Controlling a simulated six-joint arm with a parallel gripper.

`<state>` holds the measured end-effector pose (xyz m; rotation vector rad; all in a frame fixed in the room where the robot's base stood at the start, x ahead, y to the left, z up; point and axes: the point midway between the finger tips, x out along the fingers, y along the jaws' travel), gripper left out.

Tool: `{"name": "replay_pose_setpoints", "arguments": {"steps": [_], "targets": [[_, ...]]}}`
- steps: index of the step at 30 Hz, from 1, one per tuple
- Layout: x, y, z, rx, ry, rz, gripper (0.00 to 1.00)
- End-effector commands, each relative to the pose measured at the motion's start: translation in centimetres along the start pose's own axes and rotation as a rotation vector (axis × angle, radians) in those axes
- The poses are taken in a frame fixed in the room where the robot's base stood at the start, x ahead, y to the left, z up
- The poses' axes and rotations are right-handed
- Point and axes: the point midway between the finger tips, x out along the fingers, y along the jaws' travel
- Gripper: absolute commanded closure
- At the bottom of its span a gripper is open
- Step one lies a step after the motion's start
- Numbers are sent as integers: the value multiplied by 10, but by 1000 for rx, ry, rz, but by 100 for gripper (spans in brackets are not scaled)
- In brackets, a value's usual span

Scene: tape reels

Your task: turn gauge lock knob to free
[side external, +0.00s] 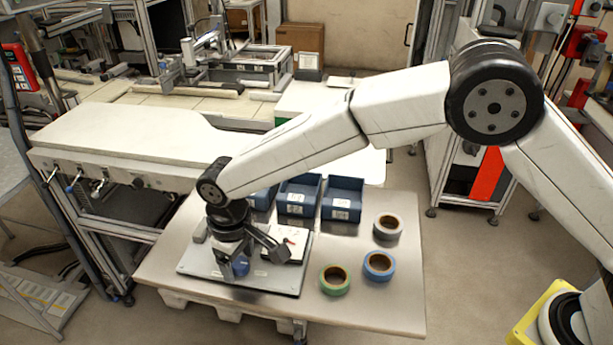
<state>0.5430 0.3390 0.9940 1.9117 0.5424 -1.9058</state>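A grey base plate (285,283) lies on the table, with a white gauge box (297,237) with a small dark and red mark on its top. My gripper (236,268) points down over the left-middle of the plate. A small blue part (243,268), which may be the lock knob, shows low at the fingers. The gripper hides most of it, so I cannot tell its turn position or whether the fingers touch it. Finger spacing is too small and dark to read. A dark grey piece at the wrist reaches right, in front of part of the gauge box.
Blue bins (343,200) stand along the back. A small grey block (200,229) sits at the plate's back left. The table's front right is clear.

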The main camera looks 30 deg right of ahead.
Motion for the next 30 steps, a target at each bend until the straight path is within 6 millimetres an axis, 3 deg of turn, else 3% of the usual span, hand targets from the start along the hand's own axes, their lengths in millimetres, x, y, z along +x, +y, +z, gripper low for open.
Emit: {"name": "replay_pose_setpoints", "arguments": {"steps": [14, 30], "targets": [[-5, 0, 0, 2, -2, 0, 18], [-66, 0, 0, 1, 1, 0, 18]]}}
